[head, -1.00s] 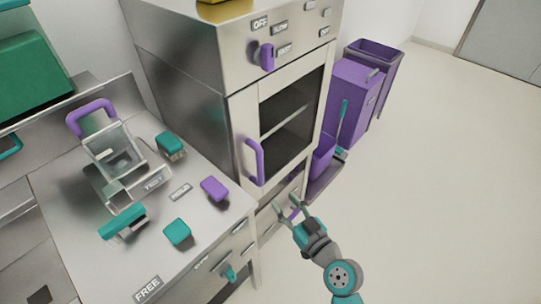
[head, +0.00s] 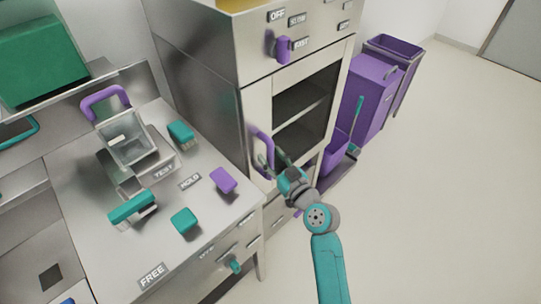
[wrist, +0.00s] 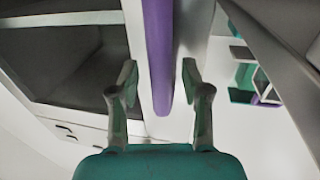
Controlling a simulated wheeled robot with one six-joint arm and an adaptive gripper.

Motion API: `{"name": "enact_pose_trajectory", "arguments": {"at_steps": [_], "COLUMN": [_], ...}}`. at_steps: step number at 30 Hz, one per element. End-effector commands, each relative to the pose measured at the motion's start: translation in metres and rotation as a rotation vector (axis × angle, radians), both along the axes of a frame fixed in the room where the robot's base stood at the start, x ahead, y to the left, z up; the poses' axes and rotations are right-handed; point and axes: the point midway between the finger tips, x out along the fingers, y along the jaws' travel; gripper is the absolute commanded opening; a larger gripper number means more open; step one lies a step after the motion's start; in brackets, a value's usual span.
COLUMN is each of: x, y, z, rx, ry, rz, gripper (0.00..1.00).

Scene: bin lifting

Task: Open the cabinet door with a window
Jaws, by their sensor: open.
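The cabinet door with a dark window (head: 301,112) is on the front of the tall steel cabinet in the head view, and it looks closed. Its purple vertical handle (head: 263,150) is on the left side of the door. My gripper (head: 270,160) is at the lower part of this handle. In the wrist view my gripper (wrist: 160,80) is open, with one finger on each side of the purple handle (wrist: 159,50). The fingers look apart from the handle. The dark window also shows at the left of the wrist view (wrist: 75,65).
A purple knob (head: 283,49) sits above the door. Purple bins (head: 366,98) stand at right. The floor (head: 430,200) at front right is clear.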

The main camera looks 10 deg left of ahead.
Motion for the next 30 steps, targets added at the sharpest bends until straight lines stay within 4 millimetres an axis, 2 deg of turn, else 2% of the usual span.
{"name": "enact_pose_trajectory", "arguments": {"at_steps": [12, 13, 18, 19, 30], "x": [0.0070, 0.0070, 0.0070, 0.0070, 0.0049], "y": [0.0064, 0.0064, 0.0063, 0.0063, 0.0024], "z": [0.0002, 0.0002, 0.0003, 0.0003, 0.0003], "rx": [0.000, 0.000, 0.000, 0.001, 0.001], "ry": [0.000, 0.000, 0.000, -0.001, 0.001], "rz": [0.000, 0.000, 0.000, 0.000, 0.012], "gripper": [0.47, 0.45, 0.03, 0.00, 0.00]}}
